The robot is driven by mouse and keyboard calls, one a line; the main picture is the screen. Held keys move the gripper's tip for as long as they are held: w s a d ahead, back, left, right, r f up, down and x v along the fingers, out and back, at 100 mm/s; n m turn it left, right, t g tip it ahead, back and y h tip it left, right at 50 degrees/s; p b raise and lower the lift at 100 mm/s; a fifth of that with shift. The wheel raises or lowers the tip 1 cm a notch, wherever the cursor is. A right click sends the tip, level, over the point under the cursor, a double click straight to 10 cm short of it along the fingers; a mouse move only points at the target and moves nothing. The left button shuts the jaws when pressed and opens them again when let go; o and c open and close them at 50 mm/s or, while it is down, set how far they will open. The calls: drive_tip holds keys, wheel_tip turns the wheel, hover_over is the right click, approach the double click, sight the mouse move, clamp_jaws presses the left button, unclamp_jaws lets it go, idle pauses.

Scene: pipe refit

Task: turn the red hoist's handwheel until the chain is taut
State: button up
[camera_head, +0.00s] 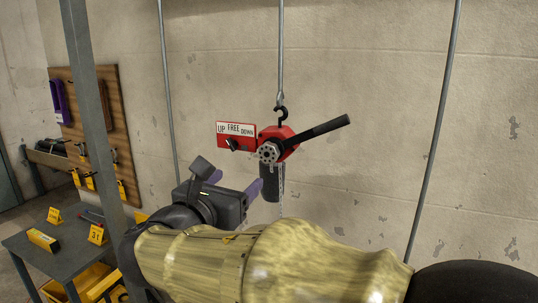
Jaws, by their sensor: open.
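The red hoist (287,139) hangs from a black hook (281,114) on a grey rod in front of the wall. Its silver handwheel (268,152) is on the near face. A black lever (319,129) points up and right. A red plate marked UP, FREE, DOWN (236,130) is at its left, with a small black selector knob (232,145). The chain (282,180) hangs below beside a dark cylinder (269,185); its tension cannot be told. My gripper (235,184), with purple fingers, is open, below and left of the handwheel, apart from it in the picture.
Two more grey rods stand left (169,95) and right (434,135) of the hoist. A grey post (86,95), a tool board (112,125) and a table (55,262) with yellow numbered markers are at the left. The wall right of the hoist is bare.

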sight(267, 157)
drive_tip(key=p+x, duration=0.1)
drive_tip(key=x, duration=0.3)
drive_tip(key=p+x, duration=0.2)
drive_tip(key=x, duration=0.3)
drive_tip(key=p+x, duration=0.1)
drive_tip(key=x, duration=0.3)
drive_tip(key=shift+w+d+r, duration=0.1)
drive_tip(key=shift+w+d, duration=0.05)
drive_tip(key=shift+d, duration=0.2)
drive_tip(key=shift+w+d+p, duration=0.1)
drive_tip(key=shift+w+p, duration=0.2)
drive_tip(key=shift+w, duration=0.1)
drive_tip(key=shift+w, duration=0.1)
drive_tip(key=shift+c, duration=0.2)
drive_tip(key=c, duration=1)
drive_tip(key=shift+o, duration=0.2)
drive_tip(key=shift+f+b, duration=0.3)
drive_tip(key=shift+b, duration=0.1)
